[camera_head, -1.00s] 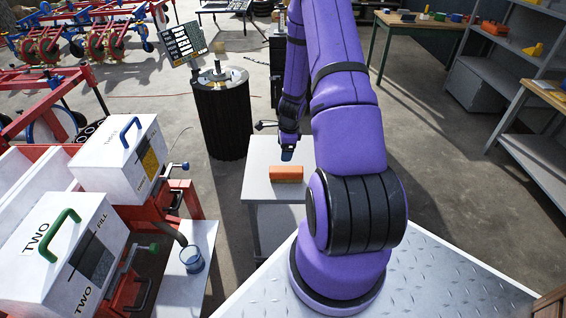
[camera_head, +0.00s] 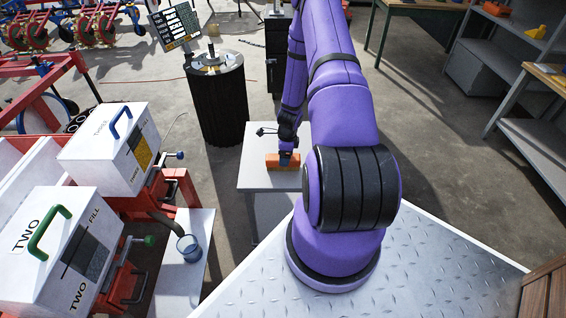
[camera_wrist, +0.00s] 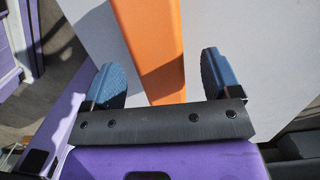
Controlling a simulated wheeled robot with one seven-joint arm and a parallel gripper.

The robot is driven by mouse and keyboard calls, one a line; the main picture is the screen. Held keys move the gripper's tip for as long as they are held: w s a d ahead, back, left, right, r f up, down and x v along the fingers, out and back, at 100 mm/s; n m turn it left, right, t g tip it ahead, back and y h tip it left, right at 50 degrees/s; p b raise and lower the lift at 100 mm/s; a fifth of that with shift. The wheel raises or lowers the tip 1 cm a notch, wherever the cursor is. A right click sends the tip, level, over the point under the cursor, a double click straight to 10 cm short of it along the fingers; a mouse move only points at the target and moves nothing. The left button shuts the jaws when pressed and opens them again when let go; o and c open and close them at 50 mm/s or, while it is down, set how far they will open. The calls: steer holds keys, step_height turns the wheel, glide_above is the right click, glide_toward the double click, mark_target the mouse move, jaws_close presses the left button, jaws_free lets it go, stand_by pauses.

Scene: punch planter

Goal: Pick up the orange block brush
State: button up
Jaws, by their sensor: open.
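The orange block brush (camera_head: 272,161) lies on a small pale table (camera_head: 258,181) in the head view. My gripper (camera_head: 286,158) is at the brush, in front of part of it. In the wrist view the brush (camera_wrist: 152,45) runs from the top edge down between my two blue fingertips. My gripper (camera_wrist: 160,80) is open there, with a finger on each side and a visible gap to the brush. The brush's near end is hidden behind the dark gripper plate. I cannot tell how far the fingertips are above the tabletop.
White hopper boxes with a green handle (camera_head: 50,232) and a blue handle (camera_head: 122,122) stand at left. A blue cup (camera_head: 189,248) sits on a narrow white stand. A black ribbed drum (camera_head: 222,105) stands behind the table. Open floor (camera_head: 440,150) lies to the right.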

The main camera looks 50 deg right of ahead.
steer(key=shift+w+a+f, duration=0.1)
steer(key=shift+f, duration=0.85)
steer(key=shift+w+a+f, duration=0.1)
steer(key=shift+f, duration=0.8)
steer(key=shift+c, duration=0.2)
steer(key=c, duration=1)
steer(key=shift+c, duration=0.2)
steer(key=shift+r, duration=0.1)
steer(key=shift+r, duration=0.5)
steer(key=shift+s+a+r, duration=0.15)
steer(key=shift+s+r, duration=0.05)
steer(key=shift+r, duration=0.45)
steer(key=shift+s+a+r, duration=0.1)
steer(key=shift+s+r, duration=0.1)
steer(key=shift+r, duration=0.4)
steer(key=s+a+r, duration=0.1)
steer(key=s+a, duration=0.9)
steer(key=s, duration=0.1)
steer(key=shift+s+r, duration=0.2)
steer(key=shift+s, duration=0.05)
